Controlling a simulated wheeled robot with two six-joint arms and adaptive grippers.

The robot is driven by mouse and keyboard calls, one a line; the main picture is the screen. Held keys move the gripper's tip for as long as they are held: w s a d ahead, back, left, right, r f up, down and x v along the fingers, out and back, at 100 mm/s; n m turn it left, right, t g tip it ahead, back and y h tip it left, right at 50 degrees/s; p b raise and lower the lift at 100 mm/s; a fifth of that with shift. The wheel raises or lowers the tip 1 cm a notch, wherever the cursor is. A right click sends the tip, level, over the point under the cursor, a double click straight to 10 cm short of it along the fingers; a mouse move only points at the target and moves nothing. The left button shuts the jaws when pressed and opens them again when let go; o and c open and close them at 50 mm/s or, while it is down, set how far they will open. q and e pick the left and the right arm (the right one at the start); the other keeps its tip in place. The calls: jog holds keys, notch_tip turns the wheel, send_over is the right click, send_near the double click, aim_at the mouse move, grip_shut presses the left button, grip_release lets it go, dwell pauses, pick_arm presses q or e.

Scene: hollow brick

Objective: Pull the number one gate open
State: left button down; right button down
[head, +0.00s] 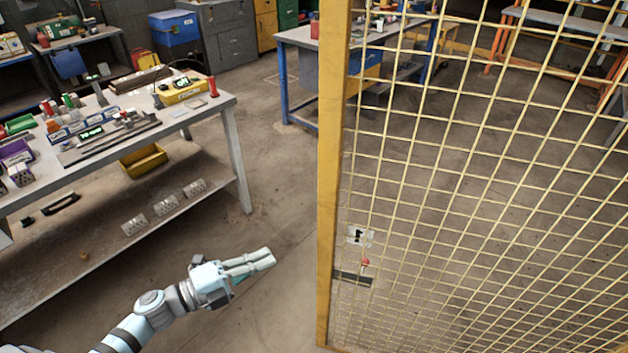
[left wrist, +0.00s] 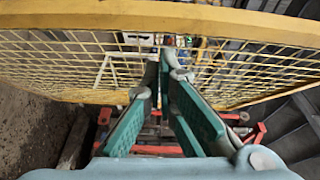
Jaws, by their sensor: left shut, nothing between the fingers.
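The yellow wire-mesh gate (head: 325,200) stands upright on the right of the head view, its near frame post running from top to bottom. A small plate marked 1 (head: 360,237) is fixed to the mesh, with a small red knob (head: 365,262) and a dark latch plate (head: 353,279) below it. My left gripper (head: 270,258) is shut and empty, to the left of the post and apart from it in the picture. In the left wrist view the fingertips (left wrist: 167,58) meet in front of the gate's mesh and yellow frame (left wrist: 240,22). My right gripper is not in view.
A workbench (head: 222,103) with tools and a lower shelf stands on the left. A blue-legged table (head: 296,37) stands behind the gate post. Concrete floor (head: 275,200) lies clear between the workbench and the gate.

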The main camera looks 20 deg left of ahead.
pick_arm(q)
notch_tip(320, 180, up, 3)
jog(key=d+m+h, duration=0.1)
jog(key=m, duration=0.1)
jog(key=p, duration=0.1)
send_near(333, 219)
jog(key=shift+g, duration=0.3)
jog(key=x, duration=0.4)
jog(key=shift+w+d+r, duration=0.1)
jog(key=shift+w+d, duration=0.05)
jog(key=shift+w, duration=0.15)
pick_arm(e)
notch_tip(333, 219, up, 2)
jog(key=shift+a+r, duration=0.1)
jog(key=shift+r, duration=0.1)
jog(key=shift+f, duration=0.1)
